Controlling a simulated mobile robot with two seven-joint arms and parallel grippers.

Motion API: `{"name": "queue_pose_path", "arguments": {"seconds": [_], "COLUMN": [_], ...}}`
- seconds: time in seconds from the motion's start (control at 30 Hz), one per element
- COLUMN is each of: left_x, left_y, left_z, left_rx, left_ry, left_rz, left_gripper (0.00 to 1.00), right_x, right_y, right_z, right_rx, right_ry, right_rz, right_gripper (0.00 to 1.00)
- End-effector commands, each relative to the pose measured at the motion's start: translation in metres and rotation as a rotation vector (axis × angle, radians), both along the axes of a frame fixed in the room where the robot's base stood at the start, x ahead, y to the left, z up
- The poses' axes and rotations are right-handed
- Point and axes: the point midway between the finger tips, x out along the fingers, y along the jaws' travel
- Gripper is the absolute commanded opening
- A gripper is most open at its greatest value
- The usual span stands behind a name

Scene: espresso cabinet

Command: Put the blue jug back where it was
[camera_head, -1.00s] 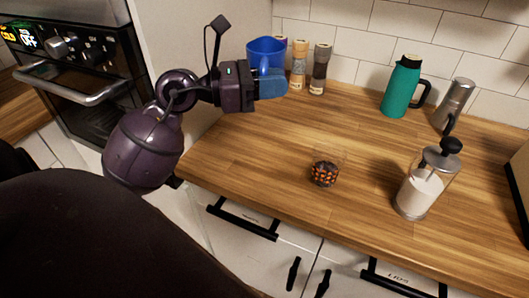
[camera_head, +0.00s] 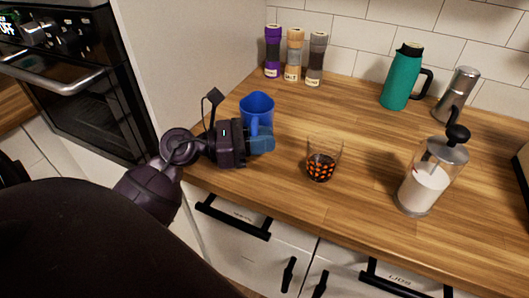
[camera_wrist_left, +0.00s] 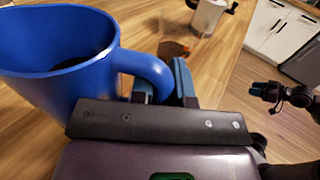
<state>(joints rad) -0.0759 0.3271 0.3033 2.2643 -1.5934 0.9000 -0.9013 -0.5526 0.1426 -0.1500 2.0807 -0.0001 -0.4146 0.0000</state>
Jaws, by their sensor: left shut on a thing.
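The blue jug (camera_head: 257,106) is upright at the left end of the wooden counter, with its open top up. My left gripper (camera_head: 262,140) is in front of it, shut on its handle. In the left wrist view the jug (camera_wrist_left: 70,80) fills the left side, and its handle runs between the blue fingers (camera_wrist_left: 163,88). I cannot tell whether the jug's base touches the counter. My right gripper (camera_wrist_left: 265,91) shows small and dark at the right of the left wrist view, away from the jug; its opening is unclear.
Purple (camera_head: 273,52), tan (camera_head: 294,56) and grey (camera_head: 316,59) shakers stand behind the jug. A green flask (camera_head: 400,83), a metal pot (camera_head: 456,95) and a French press (camera_head: 430,180) stand farther right. The middle counter is clear.

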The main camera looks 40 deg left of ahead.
Motion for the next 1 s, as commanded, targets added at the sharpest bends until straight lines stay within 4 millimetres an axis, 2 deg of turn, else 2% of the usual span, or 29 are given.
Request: {"name": "queue_pose_path", "arguments": {"seconds": [0.1,0.23,0.73,0.77,0.8,0.9,1.0], "left_x": [0.0,0.0,0.0,0.0,0.0,0.0,0.0], "left_y": [0.0,0.0,0.0,0.0,0.0,0.0,0.0], "left_z": [-0.019,-0.034,-0.041,-0.042,-0.041,-0.04,-0.04], "left_rx": [-0.004,-0.002,0.0,-0.001,-0.001,-0.001,-0.001], "left_ry": [0.005,0.004,0.001,0.002,0.001,0.001,0.001], "left_rz": [0.001,0.001,0.0,0.0,0.0,0.0,0.0], "left_gripper": [0.0,0.0,0.0,0.18,0.24,0.39,0.42], "right_x": [-0.003,-0.003,-0.004,-0.004,-0.004,-0.003,-0.002], "right_y": [0.0,0.001,-0.003,-0.002,-0.002,-0.002,-0.002], "right_z": [-0.006,-0.007,-0.011,-0.01,-0.01,-0.009,-0.009], "right_rx": [0.001,0.001,-0.011,-0.011,-0.011,-0.01,-0.008], "right_ry": [0.01,0.011,0.017,0.016,0.016,0.014,0.013], "right_rz": [-0.001,0.0,0.012,0.012,0.012,0.012,0.011], "right_gripper": [0.43,0.43,0.43,0.43,0.43,0.43,0.43]}}
